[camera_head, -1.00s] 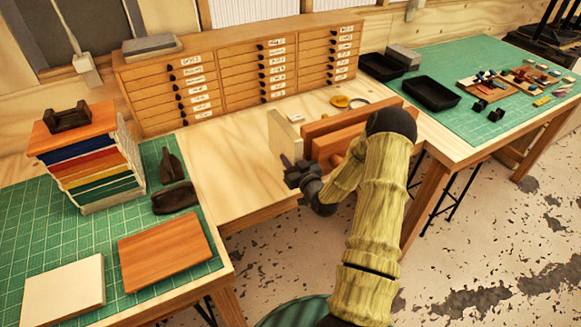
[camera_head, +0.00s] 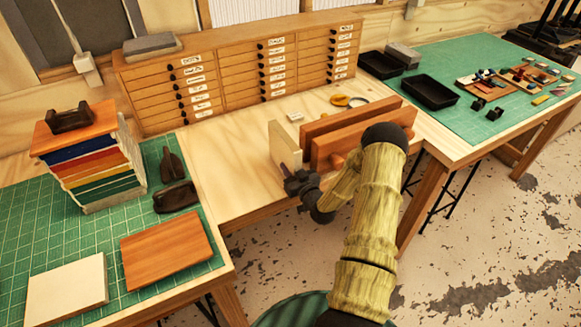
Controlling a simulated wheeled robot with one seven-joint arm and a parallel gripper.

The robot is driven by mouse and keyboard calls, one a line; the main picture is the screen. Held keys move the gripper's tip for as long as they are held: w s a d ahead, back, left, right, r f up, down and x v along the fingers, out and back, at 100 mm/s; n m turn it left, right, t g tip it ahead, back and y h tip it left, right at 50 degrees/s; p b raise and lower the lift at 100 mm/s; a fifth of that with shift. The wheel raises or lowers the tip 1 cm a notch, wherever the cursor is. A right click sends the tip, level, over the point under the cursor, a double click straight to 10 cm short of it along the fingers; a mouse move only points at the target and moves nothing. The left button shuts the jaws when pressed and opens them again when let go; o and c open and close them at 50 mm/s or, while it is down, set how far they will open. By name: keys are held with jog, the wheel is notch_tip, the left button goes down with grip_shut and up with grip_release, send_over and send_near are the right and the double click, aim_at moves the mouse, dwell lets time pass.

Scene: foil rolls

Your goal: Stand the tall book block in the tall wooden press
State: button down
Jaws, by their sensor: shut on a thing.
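The tall wooden press (camera_head: 360,138), with two long reddish-brown wooden jaws, stands on the light wooden bench. A thin cream block (camera_head: 284,146), which looks like the tall book block, stands upright at the press's left end. My gripper (camera_head: 299,178) is at the block's lower front part and is shut on it. The fingertips are small and partly merge with the block's edge. I cannot tell whether the block is between the jaws or just beside their left ends, or whether its bottom touches anything. My arm hides the press's lower right part.
A stack of coloured books (camera_head: 97,170) under a wooden board stands on the left green mat, near dark weights (camera_head: 175,197), a brown board (camera_head: 165,250) and a cream board (camera_head: 68,290). A drawer cabinet (camera_head: 240,75) lines the back. Black trays (camera_head: 432,94) lie right.

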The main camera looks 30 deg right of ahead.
jog(key=c, duration=1.1)
grip_release()
jog(key=shift+f, duration=0.1)
jog(key=shift+r, duration=0.25)
jog(key=s+b, duration=0.2)
jog(key=s, duration=0.4)
jog(key=s+b, duration=0.3)
jog(key=s, duration=0.3)
jog(key=shift+d+f, duration=0.1)
jog(key=shift+d, duration=0.1)
